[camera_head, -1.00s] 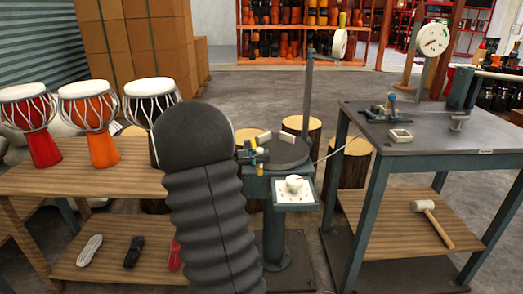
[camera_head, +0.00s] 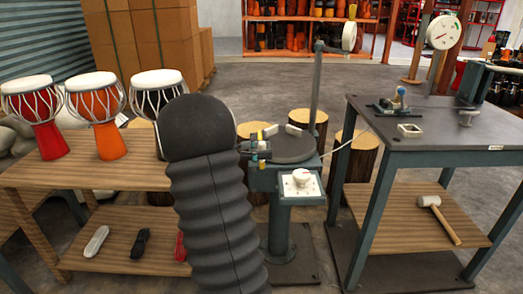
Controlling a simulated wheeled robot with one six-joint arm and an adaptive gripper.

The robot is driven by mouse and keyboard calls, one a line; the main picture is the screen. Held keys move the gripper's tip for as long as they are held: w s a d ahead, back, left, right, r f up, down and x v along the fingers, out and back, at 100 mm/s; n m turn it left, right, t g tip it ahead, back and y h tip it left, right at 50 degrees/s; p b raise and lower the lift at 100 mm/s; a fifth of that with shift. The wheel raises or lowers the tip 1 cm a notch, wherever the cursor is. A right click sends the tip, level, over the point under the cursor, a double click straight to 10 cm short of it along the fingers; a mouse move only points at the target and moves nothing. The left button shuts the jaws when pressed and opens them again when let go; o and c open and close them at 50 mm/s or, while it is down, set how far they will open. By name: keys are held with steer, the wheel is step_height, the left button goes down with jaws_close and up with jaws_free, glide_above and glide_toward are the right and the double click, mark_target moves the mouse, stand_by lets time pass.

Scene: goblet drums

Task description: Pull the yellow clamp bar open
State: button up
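A round dark turntable stand (camera_head: 292,148) stands right of my dark ribbed arm. My gripper does not show in the picture.
Goblet drums (camera_head: 106,112) stand on a wooden bench (camera_head: 90,174) at left. A control box with a white knob (camera_head: 300,183) hangs on the stand's front. A metal workbench (camera_head: 450,128) with a mallet (camera_head: 438,218) on its lower shelf stands at right. Log stumps (camera_head: 357,160) stand behind.

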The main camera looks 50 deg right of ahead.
steer(key=shift+w+a, duration=0.1)
steer(key=v, duration=1.1)
steer(key=shift+w+a, duration=0.2)
steer(key=shift+w, duration=0.1)
